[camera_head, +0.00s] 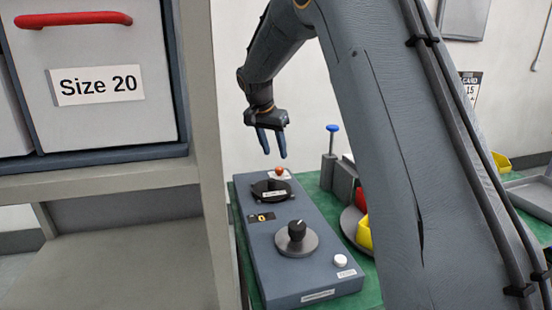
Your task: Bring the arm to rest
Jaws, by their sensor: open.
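My gripper (273,144) hangs at the end of my arm near the picture's middle, fingers pointing down. Its two fingers are apart with nothing between them. It appears above the far end of a blue-grey control box (281,229), near a small orange-red knob (279,170). I cannot tell the exact height of the gap, but bare wall shows around the fingers. My arm's large grey link fills the right middle and hides part of the bench behind it.
A cabinet with a "Size 20" drawer (99,87) stands close on the left. The box carries a black dial (297,231) and a white button (340,261) on the green bench mat (371,290).

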